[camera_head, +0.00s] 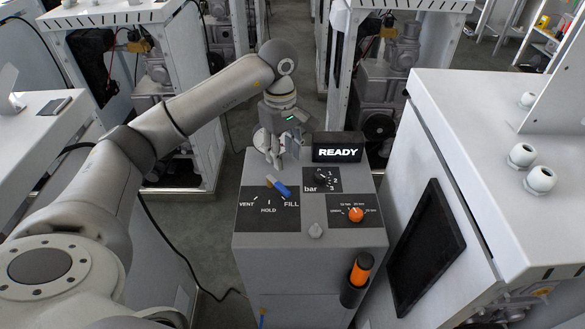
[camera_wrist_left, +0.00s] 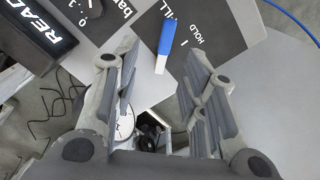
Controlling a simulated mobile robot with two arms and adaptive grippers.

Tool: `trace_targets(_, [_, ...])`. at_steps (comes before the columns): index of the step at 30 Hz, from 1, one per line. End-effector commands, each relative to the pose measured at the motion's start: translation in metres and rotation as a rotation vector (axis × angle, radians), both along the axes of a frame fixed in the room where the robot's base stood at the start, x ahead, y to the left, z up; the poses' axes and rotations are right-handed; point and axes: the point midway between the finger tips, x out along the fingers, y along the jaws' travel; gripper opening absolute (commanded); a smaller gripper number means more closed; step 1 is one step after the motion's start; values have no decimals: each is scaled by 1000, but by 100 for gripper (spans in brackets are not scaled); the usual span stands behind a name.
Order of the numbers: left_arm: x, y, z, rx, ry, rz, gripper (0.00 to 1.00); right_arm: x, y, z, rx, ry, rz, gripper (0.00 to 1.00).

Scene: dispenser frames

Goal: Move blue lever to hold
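The blue lever (camera_head: 281,188) sits on the black VENT/HOLD/FILL panel (camera_head: 247,220) on top of the grey dispenser. Its pale end is at the back, and its blue end points forward and right, toward the FILL mark. The lever also shows in the left wrist view (camera_wrist_left: 166,38), ahead of the fingers, with its blue end by the FILL lettering. My left gripper (camera_head: 273,158) is behind the lever, above the back of the dispenser top. In the left wrist view its fingers (camera_wrist_left: 160,62) are apart with nothing held between them. My right gripper is not in view.
A READY display (camera_head: 338,152) stands just right of my left gripper. A bar knob (camera_head: 321,177) and an orange knob (camera_head: 355,214) sit right of the lever. A white cabinet (camera_head: 455,150) stands at the right.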

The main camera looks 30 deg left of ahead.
Motion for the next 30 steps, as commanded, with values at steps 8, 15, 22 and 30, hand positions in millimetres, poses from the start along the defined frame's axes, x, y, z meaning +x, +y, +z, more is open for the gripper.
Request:
trace_targets(8, [-3,8,-22,27,15,4,39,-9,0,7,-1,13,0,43])
trace_targets(15, [-3,7,-68,24,15,4,39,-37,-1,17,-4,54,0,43])
trace_targets(22, [-3,7,-98,24,12,4,39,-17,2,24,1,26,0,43])
trace_targets(30, [-2,7,-106,24,9,3,39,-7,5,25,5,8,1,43])
